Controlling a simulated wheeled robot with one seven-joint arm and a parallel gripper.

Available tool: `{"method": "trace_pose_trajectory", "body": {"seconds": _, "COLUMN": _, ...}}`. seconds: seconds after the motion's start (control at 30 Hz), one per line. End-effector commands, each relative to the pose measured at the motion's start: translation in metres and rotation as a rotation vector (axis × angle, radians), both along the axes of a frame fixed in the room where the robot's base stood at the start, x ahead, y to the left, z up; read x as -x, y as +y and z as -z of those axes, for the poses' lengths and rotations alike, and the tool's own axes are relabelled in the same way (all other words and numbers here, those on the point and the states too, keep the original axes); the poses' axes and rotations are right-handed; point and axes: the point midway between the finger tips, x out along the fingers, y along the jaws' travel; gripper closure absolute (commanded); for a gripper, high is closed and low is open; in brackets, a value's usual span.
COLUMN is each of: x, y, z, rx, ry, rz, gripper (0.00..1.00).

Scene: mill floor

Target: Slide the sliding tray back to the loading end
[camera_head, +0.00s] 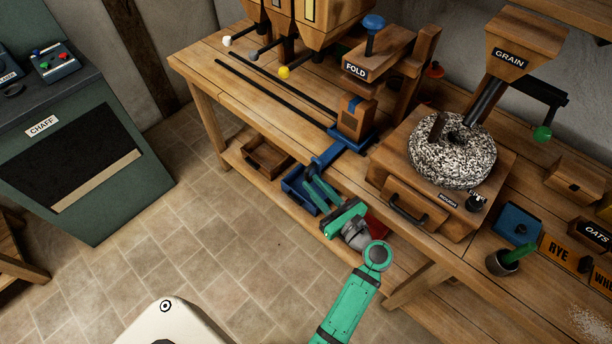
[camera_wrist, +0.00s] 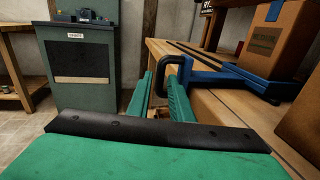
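The sliding tray (camera_head: 348,139) is a blue plate with a blue arm reaching past the bench's front edge. It sits under the FOLD press (camera_head: 365,62), at the right end of two dark rails (camera_head: 270,92), and carries a brown block with a blue stripe (camera_head: 352,117). In the wrist view the tray (camera_wrist: 215,77) ends in a black loop handle (camera_wrist: 161,76). My green gripper (camera_head: 318,190) is at the bench front by the handle. In the wrist view my gripper (camera_wrist: 160,84) is open, its fingers apart with the handle's upright bar between them at the tips. Contact cannot be told.
The rails run clear leftward to the hoppers (camera_head: 318,22) with coloured knobs. The millstone (camera_head: 452,150) and its drawer (camera_head: 415,205) stand right of the tray. A blue bin (camera_head: 296,187) and wooden box (camera_head: 268,158) sit on the lower shelf. The CHAFF cabinet (camera_head: 80,150) stands left across open floor.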

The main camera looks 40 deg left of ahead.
Motion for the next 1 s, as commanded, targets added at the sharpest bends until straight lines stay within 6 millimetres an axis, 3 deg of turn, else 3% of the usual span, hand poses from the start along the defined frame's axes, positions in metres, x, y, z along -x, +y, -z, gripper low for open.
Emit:
{"method": "trace_pose_trajectory", "body": {"seconds": 0.3, "x": -0.011, "y": 0.039, "z": 0.0, "rx": 0.001, "ry": -0.002, "rz": -0.002, "gripper": 0.81}}
{"method": "trace_pose_trajectory", "body": {"seconds": 0.67, "x": -0.012, "y": 0.045, "z": 0.0, "rx": 0.001, "ry": -0.001, "rz": -0.002, "gripper": 0.81}}
{"method": "trace_pose_trajectory", "body": {"seconds": 0.8, "x": -0.011, "y": 0.047, "z": 0.0, "rx": 0.001, "ry": -0.002, "rz": -0.005, "gripper": 1.0}}
{"method": "trace_pose_trajectory", "body": {"seconds": 1.0, "x": -0.011, "y": 0.046, "z": 0.0, "rx": 0.001, "ry": -0.002, "rz": -0.003, "gripper": 1.0}}
